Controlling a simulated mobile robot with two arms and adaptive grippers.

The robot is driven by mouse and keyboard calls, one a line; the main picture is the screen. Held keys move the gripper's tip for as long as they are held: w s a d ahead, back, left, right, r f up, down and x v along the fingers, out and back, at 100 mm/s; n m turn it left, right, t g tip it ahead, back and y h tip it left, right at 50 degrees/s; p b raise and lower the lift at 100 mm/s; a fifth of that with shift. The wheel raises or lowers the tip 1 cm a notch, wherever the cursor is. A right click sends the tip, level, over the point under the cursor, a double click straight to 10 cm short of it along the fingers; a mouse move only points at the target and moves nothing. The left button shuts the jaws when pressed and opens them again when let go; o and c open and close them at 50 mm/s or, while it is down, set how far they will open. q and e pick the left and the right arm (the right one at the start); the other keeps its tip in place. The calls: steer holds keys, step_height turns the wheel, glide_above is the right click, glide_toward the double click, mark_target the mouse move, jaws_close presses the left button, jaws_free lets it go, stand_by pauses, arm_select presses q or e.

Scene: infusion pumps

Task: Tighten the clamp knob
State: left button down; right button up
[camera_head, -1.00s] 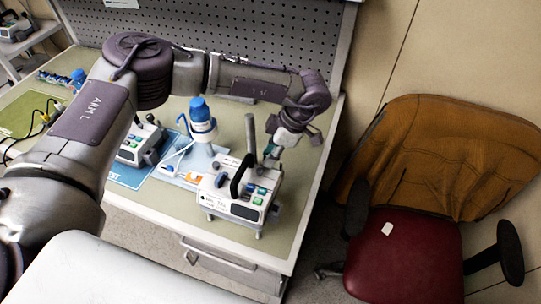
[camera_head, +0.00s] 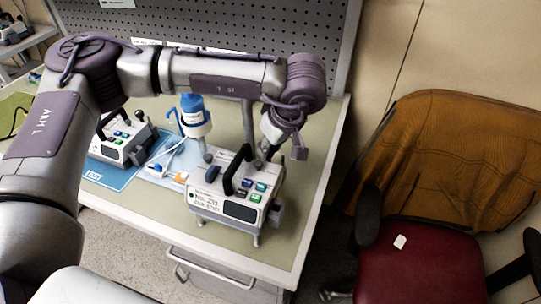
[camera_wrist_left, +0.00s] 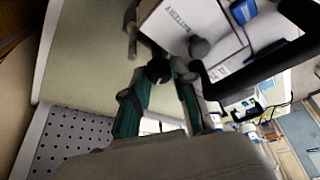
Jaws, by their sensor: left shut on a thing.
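The white infusion pump (camera_head: 222,202) with a black carry handle (camera_head: 233,170) and colored buttons stands near the front right of the bench. My left gripper (camera_head: 266,158) reaches down behind its back right side, and its fingertips are partly hidden there. In the left wrist view, the green fingers (camera_wrist_left: 160,92) are shut on a dark round clamp knob (camera_wrist_left: 158,70) beside the pump's white case (camera_wrist_left: 178,22). A grey ball-shaped end (camera_wrist_left: 198,47) shows just right of the knob. My right gripper is in no view.
A second pump (camera_head: 125,143) stands on a blue mat (camera_head: 98,176) to the left. A blue-and-white bottle (camera_head: 194,118) and a grey pole (camera_head: 248,122) stand behind the pump. A pegboard (camera_head: 230,30) closes the back. A red chair (camera_head: 415,262) is right of the bench.

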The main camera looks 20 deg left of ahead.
arm_select(q)
steer(key=shift+s+m+t+h+b, duration=0.1)
steer(key=shift+m+t+h+b, duration=0.25)
steer(key=shift+m+b, duration=0.8)
steer(key=c, duration=0.9)
jaws_free()
steer(key=shift+c, duration=0.2)
steer(key=shift+r, duration=0.1)
steer(key=v, duration=0.7)
steer(key=shift+r, duration=0.35)
steer(key=shift+s+d, duration=0.1)
steer(key=shift+s, duration=0.1)
